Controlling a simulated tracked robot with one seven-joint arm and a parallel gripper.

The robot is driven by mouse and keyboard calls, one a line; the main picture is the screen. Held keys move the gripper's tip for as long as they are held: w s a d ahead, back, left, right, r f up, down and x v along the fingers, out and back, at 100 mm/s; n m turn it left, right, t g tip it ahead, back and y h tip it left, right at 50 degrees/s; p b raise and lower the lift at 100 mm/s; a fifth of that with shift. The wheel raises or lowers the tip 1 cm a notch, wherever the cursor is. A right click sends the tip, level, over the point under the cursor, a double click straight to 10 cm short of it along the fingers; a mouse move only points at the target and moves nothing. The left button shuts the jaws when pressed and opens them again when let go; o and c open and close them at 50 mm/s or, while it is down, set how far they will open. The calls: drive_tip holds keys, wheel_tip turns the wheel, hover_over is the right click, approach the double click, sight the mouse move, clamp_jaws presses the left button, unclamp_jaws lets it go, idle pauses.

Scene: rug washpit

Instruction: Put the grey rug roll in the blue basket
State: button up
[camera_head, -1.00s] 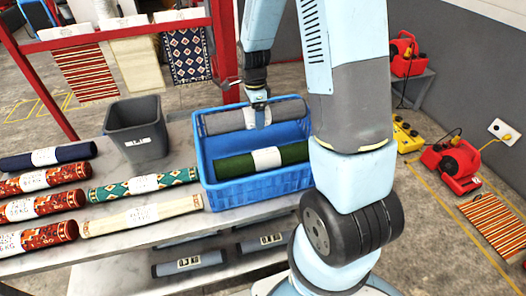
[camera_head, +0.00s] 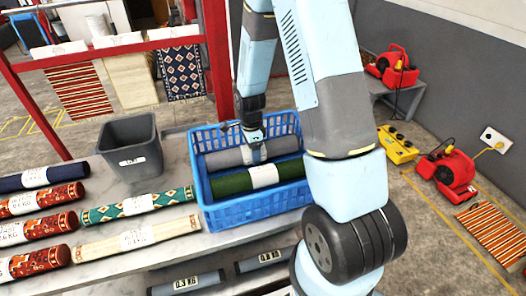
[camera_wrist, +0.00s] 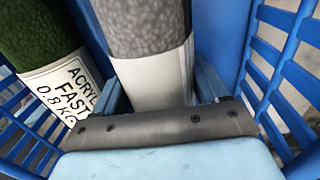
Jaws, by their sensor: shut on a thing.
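The grey rug roll (camera_head: 225,160) lies inside the blue basket (camera_head: 250,211), along its far side. It also shows in the wrist view (camera_wrist: 147,25), with a white label band between my fingers. My gripper (camera_head: 254,150) is shut on the grey roll at its label, down inside the basket. Whether the roll rests on the basket floor is hidden. A green rug roll (camera_head: 232,183) with a white label lies in the basket on the near side, beside the grey one. The basket's slatted wall (camera_wrist: 285,65) shows close to my gripper in the wrist view.
A dark grey bin (camera_head: 132,150) stands left of the basket. A teal patterned roll (camera_head: 125,208), a cream roll (camera_head: 130,240) and several red and navy rolls lie on the table to the left. More grey rolls (camera_head: 188,284) lie on a lower shelf.

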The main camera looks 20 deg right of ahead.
drive_tip(key=shift+f, duration=0.3)
drive_tip(key=o, duration=1.5)
